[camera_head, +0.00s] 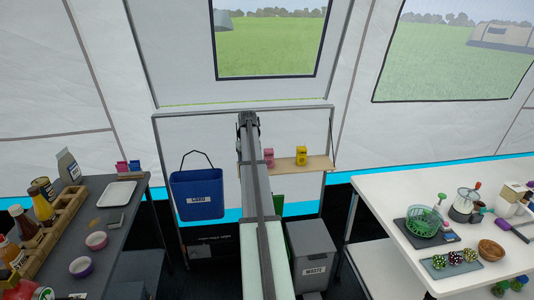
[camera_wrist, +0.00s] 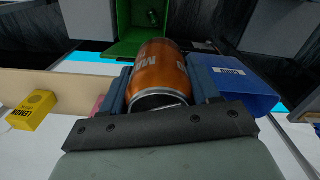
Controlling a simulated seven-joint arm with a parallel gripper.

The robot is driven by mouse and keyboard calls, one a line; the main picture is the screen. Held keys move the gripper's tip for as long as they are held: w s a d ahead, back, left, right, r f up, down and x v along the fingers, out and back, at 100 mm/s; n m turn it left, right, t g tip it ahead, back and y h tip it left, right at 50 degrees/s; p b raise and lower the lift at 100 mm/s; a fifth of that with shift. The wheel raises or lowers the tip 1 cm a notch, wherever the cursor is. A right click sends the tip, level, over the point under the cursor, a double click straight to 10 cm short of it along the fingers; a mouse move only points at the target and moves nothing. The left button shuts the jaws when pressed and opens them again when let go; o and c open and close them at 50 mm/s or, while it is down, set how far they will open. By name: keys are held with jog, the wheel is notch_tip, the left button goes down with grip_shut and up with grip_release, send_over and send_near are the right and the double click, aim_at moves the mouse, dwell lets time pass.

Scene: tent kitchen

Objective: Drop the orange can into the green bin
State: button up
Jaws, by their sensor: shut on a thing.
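The orange can (camera_wrist: 160,70) is held between the two fingers of my gripper (camera_wrist: 163,88) in the wrist view, with its silver rim toward the wrist. The green bin (camera_wrist: 122,48) is at the top of the wrist view, beyond the can, with a small dark item inside it. The can overlaps the bin's near edge in the picture; I cannot tell how high it is above it. In the head view my gripper (camera_head: 249,122) is seen from behind and the can is hidden. A sliver of the green bin (camera_head: 279,200) shows right of my arm.
A blue bin (camera_head: 198,196) hangs left of my arm. A grey waste bin (camera_head: 314,246) stands to the right. A wooden shelf (camera_head: 315,162) holds a pink box (camera_head: 269,157) and a yellow box (camera_head: 301,156). Cluttered tables flank both sides.

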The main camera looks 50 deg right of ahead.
jog(key=shift+n, duration=0.3)
jog(key=w+a+f, duration=0.1)
jog(key=a, duration=0.9)
jog(key=w+a+f, duration=0.1)
jog(key=a, duration=0.9)
jog(key=w+a, duration=0.1)
jog(key=a, duration=0.9)
jog(key=shift+w+a+f, duration=0.3)
jog(key=shift+f, duration=0.1)
jog(key=s+a+f+n, duration=0.1)
jog(key=a+f+n, duration=0.2)
jog(key=a, duration=2)
jog(key=s+d+f+n, duration=0.1)
jog(key=d+f+n, duration=0.2)
jog(key=d+f, duration=1.1)
jog(key=s+d+f+n, duration=0.2)
jog(key=d+f, duration=1.1)
jog(key=d, duration=1.5)
jog(key=s+d+f+n, duration=0.1)
jog(key=d+f+n, duration=0.3)
jog(key=d+f, duration=1)
jog(key=shift+s+d+f+n, duration=0.1)
jog(key=shift+d, duration=1.25)
jog(key=shift+s+d+f+n, duration=0.1)
jog(key=shift+s+d, duration=0.05)
jog(key=shift+d, duration=1.2)
jog(key=shift+s+d+f+n, duration=0.1)
jog(key=shift+d, duration=1.25)
jog(key=shift+f, duration=2.9)
